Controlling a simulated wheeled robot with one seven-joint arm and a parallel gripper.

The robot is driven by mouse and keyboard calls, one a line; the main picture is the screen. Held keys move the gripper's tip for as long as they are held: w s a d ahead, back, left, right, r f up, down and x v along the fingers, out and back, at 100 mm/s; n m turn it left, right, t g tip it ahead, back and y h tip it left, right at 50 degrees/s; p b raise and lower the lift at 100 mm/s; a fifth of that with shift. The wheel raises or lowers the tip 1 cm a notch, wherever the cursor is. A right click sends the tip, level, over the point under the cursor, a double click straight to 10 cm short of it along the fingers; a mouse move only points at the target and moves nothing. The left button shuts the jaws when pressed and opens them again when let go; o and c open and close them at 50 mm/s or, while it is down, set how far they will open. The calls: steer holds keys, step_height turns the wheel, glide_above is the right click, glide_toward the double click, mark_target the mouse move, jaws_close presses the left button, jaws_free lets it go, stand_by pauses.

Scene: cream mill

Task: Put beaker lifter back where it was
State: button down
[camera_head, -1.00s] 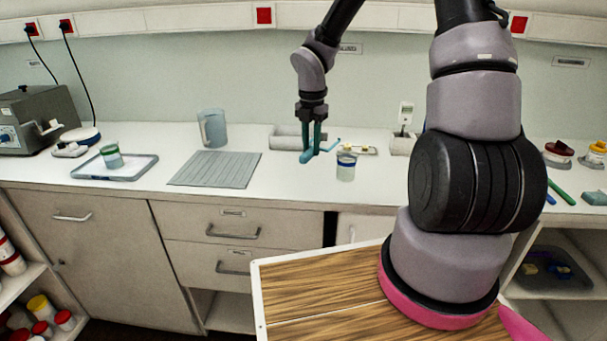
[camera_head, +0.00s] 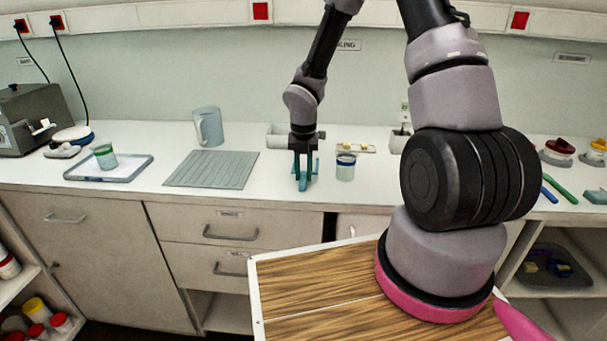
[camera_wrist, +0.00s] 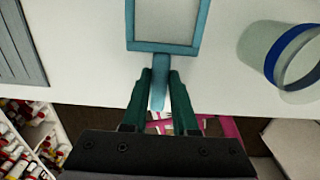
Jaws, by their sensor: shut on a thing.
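The beaker lifter is a blue-teal piece with a rectangular open frame and a short handle. In the wrist view the lifter (camera_wrist: 165,47) points away from me over the white bench, with its handle between the two dark green fingers of my gripper (camera_wrist: 160,76). My gripper (camera_head: 304,165) is shut on that handle. In the head view the lifter (camera_head: 302,184) is low at the bench front, partly hidden by the fingers. I cannot tell whether it touches the bench.
A beaker with a blue band (camera_head: 345,167) stands close on the right, and also in the wrist view (camera_wrist: 284,55). A grey ribbed mat (camera_head: 212,169) lies to the left. Beyond it, a green-banded beaker (camera_head: 104,156) stands on a tray (camera_head: 133,172). A jug (camera_head: 208,127) stands behind the mat.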

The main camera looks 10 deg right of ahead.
steer(key=shift+f, duration=0.25)
steer(key=c, duration=0.7)
jaws_free()
steer(key=shift+f, duration=0.15)
